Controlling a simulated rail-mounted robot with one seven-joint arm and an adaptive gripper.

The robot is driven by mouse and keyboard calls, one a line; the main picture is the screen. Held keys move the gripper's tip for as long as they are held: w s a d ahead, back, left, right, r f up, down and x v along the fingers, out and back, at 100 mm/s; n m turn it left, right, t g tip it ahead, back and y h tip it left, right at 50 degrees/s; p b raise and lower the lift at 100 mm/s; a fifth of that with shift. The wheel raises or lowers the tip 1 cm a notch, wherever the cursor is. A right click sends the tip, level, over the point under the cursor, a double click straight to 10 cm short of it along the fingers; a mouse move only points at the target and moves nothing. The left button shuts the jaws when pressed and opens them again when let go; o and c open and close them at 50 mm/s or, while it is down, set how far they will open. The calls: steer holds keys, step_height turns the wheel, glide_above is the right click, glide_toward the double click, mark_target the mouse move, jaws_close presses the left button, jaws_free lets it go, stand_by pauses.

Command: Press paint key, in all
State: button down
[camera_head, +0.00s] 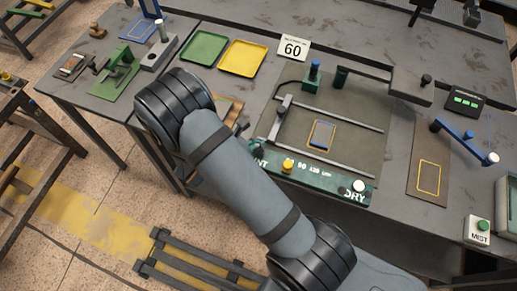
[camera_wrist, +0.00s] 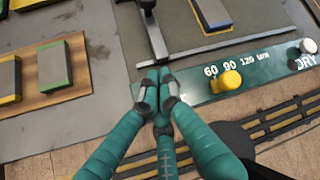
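The green control strip (camera_head: 320,178) runs along the front of the coating station. It also shows in the wrist view (camera_wrist: 262,78). Its left end carries lettering ending in "NT", partly covered by my arm in the head view. The paint key itself is not clearly visible; my fingers cover that end in the wrist view. My gripper (camera_wrist: 158,76) has its teal fingers drawn together, tips at the strip's left end. I cannot tell whether they touch the key. A yellow knob (camera_wrist: 230,80) sits by "60 90 120 um". A white key (camera_head: 359,186) sits by "DRY".
Behind the strip lie a framed panel (camera_head: 322,135) and a slide rail with a bar (camera_head: 281,112). A wooden board (camera_wrist: 44,76) with coloured plates is left of my fingers. Green (camera_head: 204,48) and yellow (camera_head: 243,58) trays lie farther back. A MIST button box (camera_head: 478,231) stands right.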

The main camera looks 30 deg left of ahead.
steer(key=shift+f, duration=0.1)
steer(key=shift+f+b, duration=0.35)
steer(key=shift+b, duration=0.1)
steer(key=shift+f+b, duration=0.5)
steer(key=shift+f, duration=0.05)
stand_by(0.7)
steer(key=shift+r, duration=0.1)
steer(key=shift+r+p, duration=0.85)
steer(key=shift+r, duration=0.05)
steer(key=shift+r+p, duration=2.1)
steer(key=shift+r, duration=0.4)
steer(key=shift+r+p, duration=1.8)
steer(key=shift+r, duration=0.1)
